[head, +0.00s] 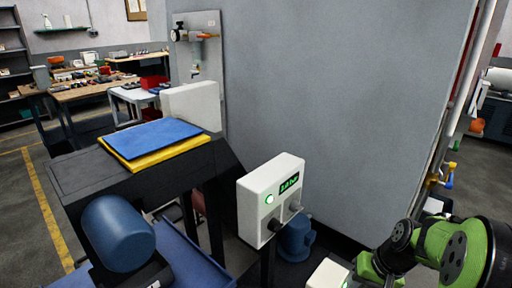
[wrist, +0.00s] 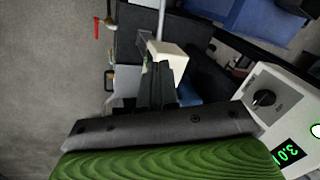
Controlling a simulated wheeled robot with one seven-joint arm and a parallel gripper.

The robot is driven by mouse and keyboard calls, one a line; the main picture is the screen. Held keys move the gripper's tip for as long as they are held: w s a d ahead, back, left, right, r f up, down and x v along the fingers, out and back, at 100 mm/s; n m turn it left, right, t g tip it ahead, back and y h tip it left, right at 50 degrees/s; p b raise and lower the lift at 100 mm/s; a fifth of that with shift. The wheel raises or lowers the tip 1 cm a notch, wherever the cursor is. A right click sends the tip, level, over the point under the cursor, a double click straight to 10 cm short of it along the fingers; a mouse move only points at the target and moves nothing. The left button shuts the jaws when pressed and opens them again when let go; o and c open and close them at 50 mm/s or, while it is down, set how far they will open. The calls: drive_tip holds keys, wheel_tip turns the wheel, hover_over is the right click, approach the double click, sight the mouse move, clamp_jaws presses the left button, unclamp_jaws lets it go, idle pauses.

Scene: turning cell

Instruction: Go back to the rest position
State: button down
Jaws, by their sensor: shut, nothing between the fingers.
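My gripper (wrist: 160,76) shows in the wrist view as dark fingers beyond a grey body and a green link. The fingers are together with nothing between them. A small white block (wrist: 168,52) shows just past the fingertips; I cannot tell whether it touches them. In the head view my green and black arm fills the lower right corner, and the fingers cannot be made out there.
A white control box (head: 270,198) with a lit display and knobs stands on a post; it is close on the right in the wrist view (wrist: 268,86). A black stand carries blue (head: 152,138) and yellow sheets. A large grey panel (head: 335,100) rises behind.

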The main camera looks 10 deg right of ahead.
drive_tip(key=s+a+r+n+t+h+p, duration=0.1)
drive_tip(key=s+a+r+n+p, duration=0.1)
drive_tip(key=s+a+r, duration=0.4)
drive_tip(key=s+a+r+n+t+h+p, duration=0.1)
drive_tip(key=s+a+r+n+t+p, duration=0.1)
drive_tip(key=s+a+r, duration=0.5)
wheel_tip(320, 180, up, 5)
drive_tip(key=a+n+p, duration=0.1)
drive_tip(key=a, duration=0.2)
drive_tip(key=shift+r, duration=0.15)
